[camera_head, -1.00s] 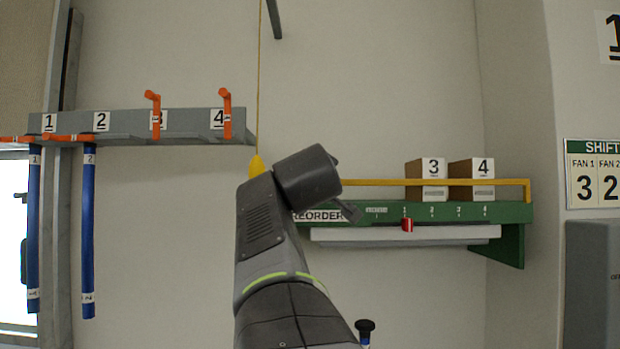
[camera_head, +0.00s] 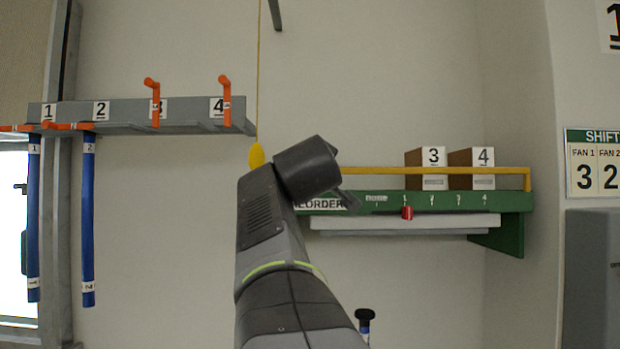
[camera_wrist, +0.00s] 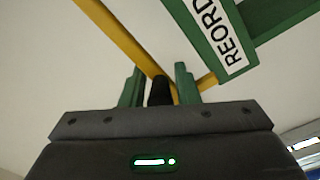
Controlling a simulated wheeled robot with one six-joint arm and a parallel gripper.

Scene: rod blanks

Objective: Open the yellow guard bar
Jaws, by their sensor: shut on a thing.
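The yellow guard bar (camera_head: 435,171) runs level along the front of the green shelf (camera_head: 512,201), ahead of two boxes. Its left part is hidden behind my arm in the head view. In the wrist view the bar (camera_wrist: 122,40) slants down to my gripper (camera_wrist: 160,88). My gripper's two green fingers stand on either side of a short dark piece (camera_wrist: 160,91) at the bar and are shut on it. Whether that piece is the bar's handle is hard to tell. In the head view my fingers are mostly hidden behind the wrist, near the REORDER label (camera_head: 325,204).
Boxes marked 3 (camera_head: 433,157) and 4 (camera_head: 483,157) stand on the shelf behind the bar. A red marker (camera_head: 407,213) sits on the shelf's front edge. A grey rack (camera_head: 190,113) with orange hooks and blue rods (camera_head: 88,220) is at left. A yellow-tipped cord (camera_head: 256,155) hangs beside my arm.

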